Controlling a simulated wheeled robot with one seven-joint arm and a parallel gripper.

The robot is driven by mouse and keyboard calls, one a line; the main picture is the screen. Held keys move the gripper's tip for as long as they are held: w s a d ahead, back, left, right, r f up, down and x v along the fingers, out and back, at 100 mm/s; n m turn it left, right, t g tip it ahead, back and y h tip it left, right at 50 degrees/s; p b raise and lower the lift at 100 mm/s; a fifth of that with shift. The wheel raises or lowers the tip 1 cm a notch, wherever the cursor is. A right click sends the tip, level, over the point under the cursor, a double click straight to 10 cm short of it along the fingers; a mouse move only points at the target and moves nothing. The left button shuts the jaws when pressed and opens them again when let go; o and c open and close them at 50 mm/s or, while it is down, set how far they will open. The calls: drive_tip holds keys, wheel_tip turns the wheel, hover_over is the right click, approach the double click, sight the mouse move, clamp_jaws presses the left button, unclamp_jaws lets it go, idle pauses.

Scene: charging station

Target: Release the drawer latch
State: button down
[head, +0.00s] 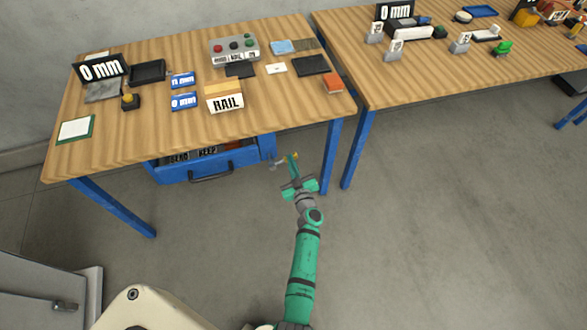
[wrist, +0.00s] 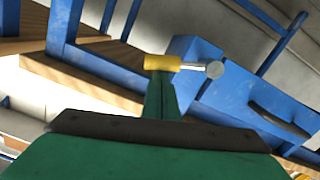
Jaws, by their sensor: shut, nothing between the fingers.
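The blue drawer (head: 168,174) hangs under the left table, with its dark handle (head: 211,176) at the front. In the wrist view the blue drawer (wrist: 235,100) lies to the right. A small latch-like part, a yellow sleeve (wrist: 160,62) with a silver round-ended rod (wrist: 213,69), is right at the fingertips; in the head view the silver rod (head: 279,162) sits right of the drawer. My gripper (head: 291,160) is shut, its green fingers (wrist: 160,88) together and overlapping the yellow sleeve's lower edge. I cannot tell whether they touch it.
The left wooden table (head: 140,125) carries a RAIL box (head: 226,104), a button box (head: 234,53), and several cards and trays. Its blue leg (head: 331,155) stands just right of my gripper. A second table (head: 385,85) is to the right. Floor in front is clear.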

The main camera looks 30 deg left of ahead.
drive_tip(key=s+d+r, duration=0.4)
drive_tip(key=s+d, duration=0.2)
drive_tip(key=s, duration=0.2)
drive_tip(key=shift+s+d, duration=0.3)
drive_tip(key=shift+d, duration=0.05)
drive_tip(key=shift+r, duration=0.1)
idle(0.3)
drive_tip(key=s+d+r+m+t+h, duration=0.1)
drive_tip(key=s+d+r+m+h, duration=0.3)
drive_tip(key=s+d, duration=0.4)
drive_tip(key=s+d+r+m+t+h, duration=0.1)
drive_tip(key=s+d+r+m+h, duration=0.3)
drive_tip(key=s+d, duration=0.5)
drive_tip(key=s+d+r+m+t+h, duration=0.1)
drive_tip(key=s+d+r+m+h, duration=0.3)
drive_tip(key=s, duration=1.2)
drive_tip(key=d+r, duration=0.3)
drive_tip(key=d, duration=0.2)
drive_tip(key=shift+s+r+m+h, duration=0.2)
drive_tip(key=shift+s+m+h, duration=0.1)
